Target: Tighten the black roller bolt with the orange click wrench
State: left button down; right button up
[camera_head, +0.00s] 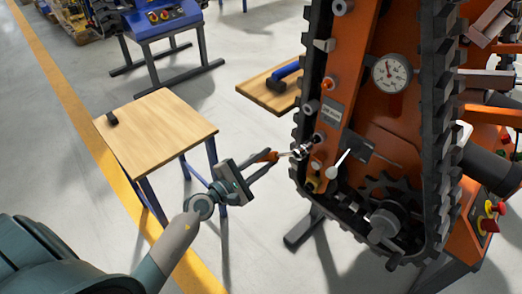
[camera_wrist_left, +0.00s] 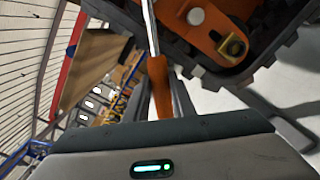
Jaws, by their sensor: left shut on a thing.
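My left gripper (camera_head: 268,163) is shut on the orange handle of the click wrench (camera_head: 267,156). The wrench's metal shaft points right, and its head is at the roller bolts along the left edge of the orange tracked carrier (camera_head: 345,110). I cannot tell whether the head is seated on a bolt, or which bolt is the black one. In the left wrist view the orange handle (camera_wrist_left: 158,85) stands between the fingers, with the shaft running up out of frame. My right gripper is not in view.
A black track (camera_head: 436,120) surrounds the carrier's side, with a dial gauge (camera_head: 391,71) and a white lever (camera_head: 338,165) on it. A wooden-topped table (camera_head: 155,130) with a small dark block (camera_head: 112,118) stands left. A blue-handled tool (camera_head: 283,74) lies on a board behind.

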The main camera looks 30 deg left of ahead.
pick_arm(q)
jog(key=shift+s+d+f+n, duration=0.25)
jog(key=shift+d+f+n, duration=0.3)
jog(key=shift+d+n, duration=0.25)
jog(key=shift+s+d+f+n, duration=0.3)
jog(key=shift+d+f+n, duration=0.25)
jog(key=shift+d+n, duration=0.3)
jog(key=shift+s+d+f+n, duration=0.25)
jog(key=shift+d+f+n, duration=0.35)
jog(key=shift+n, duration=0.35)
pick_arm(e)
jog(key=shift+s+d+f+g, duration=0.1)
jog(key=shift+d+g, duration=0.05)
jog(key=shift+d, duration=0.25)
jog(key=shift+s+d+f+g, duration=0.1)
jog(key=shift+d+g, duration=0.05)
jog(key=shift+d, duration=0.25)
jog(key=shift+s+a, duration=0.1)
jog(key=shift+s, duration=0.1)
pick_arm(q)
jog(key=shift+p+x, duration=0.7)
jog(key=shift+x, duration=0.85)
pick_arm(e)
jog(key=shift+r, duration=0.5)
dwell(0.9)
pick_arm(q)
jog(key=c, duration=2.1)
grip_release()
jog(key=shift+r, duration=0.1)
grip_shut()
